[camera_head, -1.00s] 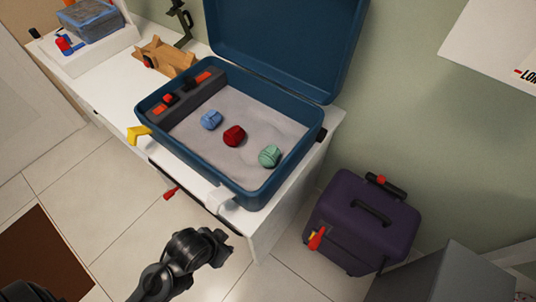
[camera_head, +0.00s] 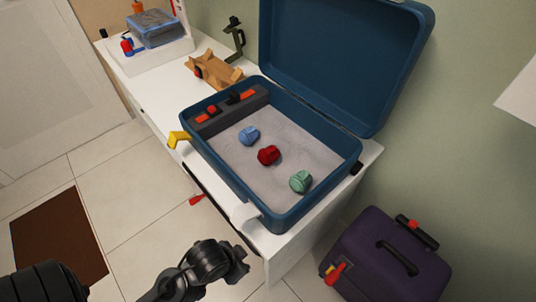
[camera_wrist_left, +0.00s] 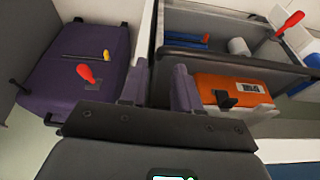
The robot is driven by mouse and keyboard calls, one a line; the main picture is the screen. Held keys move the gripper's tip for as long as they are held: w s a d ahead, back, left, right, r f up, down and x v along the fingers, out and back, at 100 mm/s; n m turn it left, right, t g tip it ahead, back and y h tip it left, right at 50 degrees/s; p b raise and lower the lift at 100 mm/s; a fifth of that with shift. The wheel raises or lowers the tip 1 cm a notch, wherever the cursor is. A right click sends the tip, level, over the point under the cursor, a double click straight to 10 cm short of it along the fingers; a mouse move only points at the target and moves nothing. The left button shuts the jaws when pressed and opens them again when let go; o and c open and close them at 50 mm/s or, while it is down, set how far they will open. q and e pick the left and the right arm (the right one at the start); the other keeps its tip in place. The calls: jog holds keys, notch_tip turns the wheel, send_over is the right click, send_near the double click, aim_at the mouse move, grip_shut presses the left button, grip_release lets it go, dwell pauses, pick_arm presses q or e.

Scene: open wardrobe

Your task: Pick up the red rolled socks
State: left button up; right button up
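The red rolled socks (camera_head: 268,155) lie on the grey lining of an open blue suitcase (camera_head: 225,173), between a blue roll (camera_head: 249,135) and a green roll (camera_head: 300,181). A dark arm, which I take as my left, ends in a gripper (camera_head: 238,262) below the suitcase in the head view, apart from the socks. Its fingers are unclear there. In the left wrist view, the left gripper (camera_wrist_left: 158,78) has two spread fingers with nothing between them. The socks are not visible in that view. My right gripper is not identifiable.
The suitcase rests on a white cabinet (camera_head: 290,262), its lid standing open behind. A purple suitcase (camera_head: 372,262) stands on the floor at right. The left wrist view shows an open compartment (camera_wrist_left: 190,48) and an orange item (camera_wrist_left: 232,93).

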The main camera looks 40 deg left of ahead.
pick_arm(q)
jog(key=shift+a, duration=0.1)
jog(key=o, duration=1.3)
